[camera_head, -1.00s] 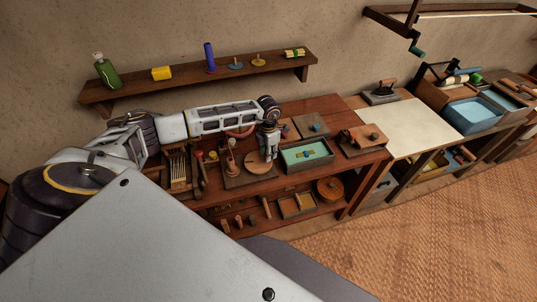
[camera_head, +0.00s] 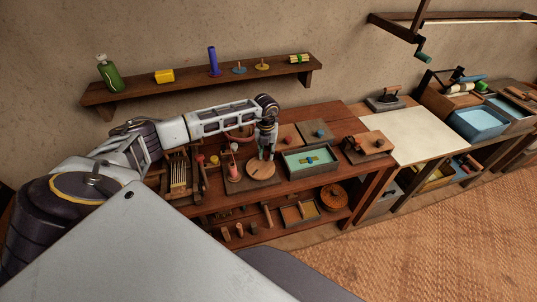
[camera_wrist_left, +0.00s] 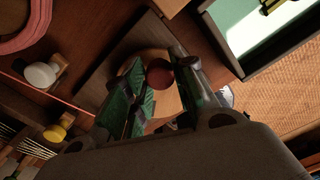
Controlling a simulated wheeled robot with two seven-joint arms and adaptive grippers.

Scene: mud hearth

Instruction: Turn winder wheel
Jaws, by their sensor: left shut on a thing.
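The winder wheel is a round light-wood disc (camera_head: 261,173) on a dark board on the workbench, left of the green-blue tray. In the left wrist view the disc (camera_wrist_left: 165,103) is partly hidden by the fingers, and a dark red-brown round knob (camera_wrist_left: 159,74) stands over it. My left gripper (camera_head: 266,156) reaches down over the far part of the disc. In the left wrist view my left gripper (camera_wrist_left: 162,88) has its green-padded fingers on either side of the knob, shut on it. My right gripper is not in view.
A teal tray (camera_head: 287,165) stands close to the right of the wheel. A spindle with a pink top (camera_head: 233,172) and a rack of pale sticks (camera_head: 179,175) stand to the left. A wall shelf (camera_head: 200,82) hangs behind. A pale tabletop (camera_head: 415,132) farther right is mostly clear.

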